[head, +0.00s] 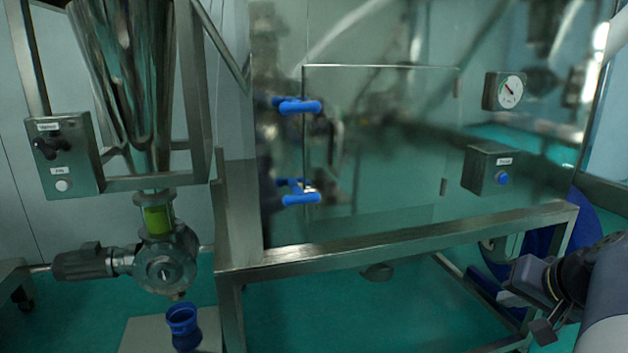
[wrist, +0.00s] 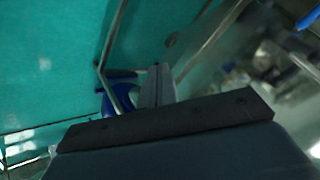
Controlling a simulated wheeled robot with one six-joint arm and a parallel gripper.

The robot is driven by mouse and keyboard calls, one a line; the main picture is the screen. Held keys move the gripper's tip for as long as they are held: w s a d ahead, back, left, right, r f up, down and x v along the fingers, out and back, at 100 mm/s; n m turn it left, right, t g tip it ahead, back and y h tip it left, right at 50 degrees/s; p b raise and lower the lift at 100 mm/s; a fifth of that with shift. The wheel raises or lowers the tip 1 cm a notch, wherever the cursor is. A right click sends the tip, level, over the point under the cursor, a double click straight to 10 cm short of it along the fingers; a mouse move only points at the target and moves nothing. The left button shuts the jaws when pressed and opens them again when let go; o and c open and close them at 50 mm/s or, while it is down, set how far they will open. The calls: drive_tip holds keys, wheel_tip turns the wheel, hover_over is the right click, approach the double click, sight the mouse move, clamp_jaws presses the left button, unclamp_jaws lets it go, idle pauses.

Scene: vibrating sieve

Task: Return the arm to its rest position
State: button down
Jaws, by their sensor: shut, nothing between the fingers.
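My arm comes in from the right edge in the head view. My gripper (head: 520,290) is low at the right, in front of the lower steel frame of the sieve machine. In the wrist view my gripper's fingers (wrist: 157,85) are together and hold nothing. The gripper looks clear of the machine, though the exact gap to the frame cannot be told.
The steel frame (head: 400,243) carries a clear panel with blue handles (head: 297,106), a gauge (head: 505,91) and a button box (head: 490,171). At left are a hopper (head: 125,75), a control box (head: 64,155), a motor (head: 92,262) and a blue container (head: 182,322). Green floor shows below.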

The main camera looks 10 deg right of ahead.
drive_tip(key=a+g+p, duration=0.1)
drive_tip(key=a+p, duration=0.1)
drive_tip(key=a, duration=0.4)
drive_tip(key=shift+s+a+f+n+y, duration=0.25)
drive_tip(key=shift+a+f+n+y, duration=0.05)
drive_tip(key=shift+a+f+n, duration=0.1)
